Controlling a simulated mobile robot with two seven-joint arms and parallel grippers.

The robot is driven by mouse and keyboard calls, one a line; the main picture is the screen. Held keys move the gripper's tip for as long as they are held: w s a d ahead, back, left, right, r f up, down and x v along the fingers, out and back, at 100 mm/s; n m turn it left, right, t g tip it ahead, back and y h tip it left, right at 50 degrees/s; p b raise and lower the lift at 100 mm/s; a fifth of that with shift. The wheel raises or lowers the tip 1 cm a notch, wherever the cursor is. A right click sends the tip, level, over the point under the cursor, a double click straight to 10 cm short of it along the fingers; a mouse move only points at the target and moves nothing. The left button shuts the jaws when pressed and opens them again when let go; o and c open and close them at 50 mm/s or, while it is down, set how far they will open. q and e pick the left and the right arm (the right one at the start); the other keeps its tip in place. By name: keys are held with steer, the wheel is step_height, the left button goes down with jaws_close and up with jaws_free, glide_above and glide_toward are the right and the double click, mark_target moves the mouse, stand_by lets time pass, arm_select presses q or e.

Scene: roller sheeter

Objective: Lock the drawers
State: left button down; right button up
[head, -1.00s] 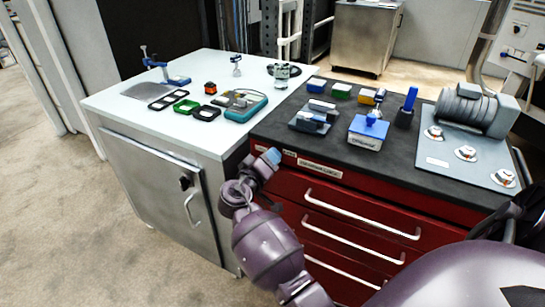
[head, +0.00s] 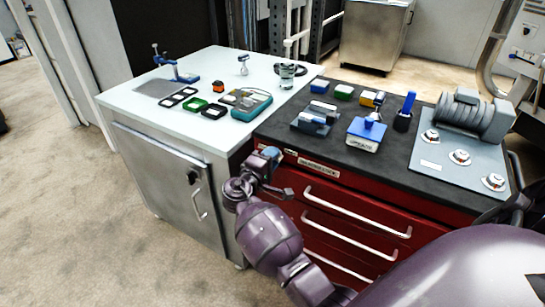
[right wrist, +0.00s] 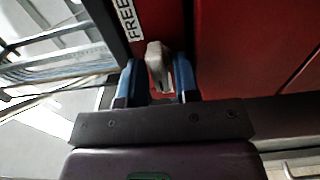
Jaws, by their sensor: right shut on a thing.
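The red drawer cabinet (head: 345,207) stands at the centre right of the head view, its drawers with long silver handles. My right gripper (head: 271,155) is at the cabinet's upper left front corner. In the right wrist view my right gripper (right wrist: 157,78) has its blue fingers on both sides of a small grey lever (right wrist: 158,62) on the red front and is shut on it. A white label (right wrist: 127,18) reading "FREE" is beside the lever. In the head view the gripper hides the lever. My left gripper is not in view.
A white-topped bench (head: 140,100) with a steel door stands left of the cabinet, close against it. The cabinet's dark top (head: 300,141) holds several blocks, a blue-topped box (head: 367,134) and a grey motor unit (head: 470,115). The floor at the left is clear.

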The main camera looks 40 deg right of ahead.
stand_by(0.4)
steer(key=o, duration=0.6)
steer(key=v, duration=1)
steer(key=shift+s+a, duration=0.1)
steer(key=shift+a, duration=0.25)
